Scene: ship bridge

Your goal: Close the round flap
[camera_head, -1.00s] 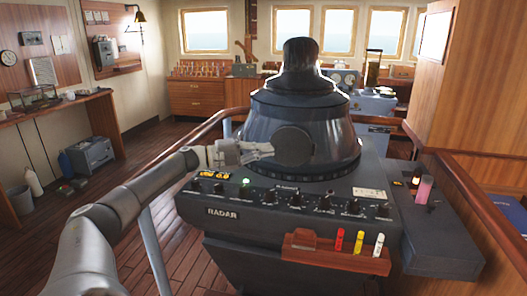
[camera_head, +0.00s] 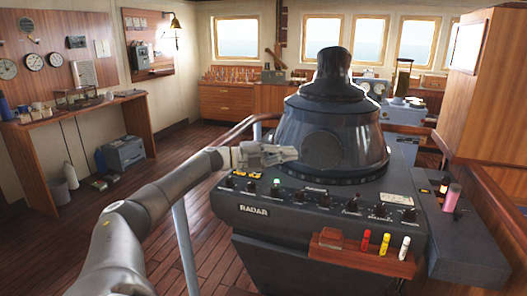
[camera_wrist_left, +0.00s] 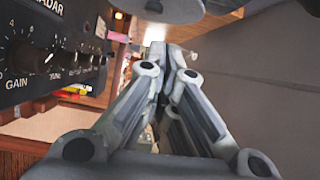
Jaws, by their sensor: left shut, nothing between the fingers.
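The round flap (camera_head: 322,150) is a dark grey disc on the front of the black, dome-like radar housing (camera_head: 355,125). It looks nearly flat against the housing, but I cannot tell if it is fully flush. My left gripper (camera_head: 294,153) is shut and empty, with its tips just left of the flap; contact is unclear. In the left wrist view its closed fingers (camera_wrist_left: 178,65) point away from the camera. A grey rounded part at the top edge there may be the flap. My right gripper is not in view.
The radar panel (camera_head: 318,203) with knobs and a green lamp lies below the gripper. A wooden holder (camera_head: 365,254) with red, yellow and white markers sticks out in front. A railing (camera_head: 178,232) stands by my left arm. Open floor lies left.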

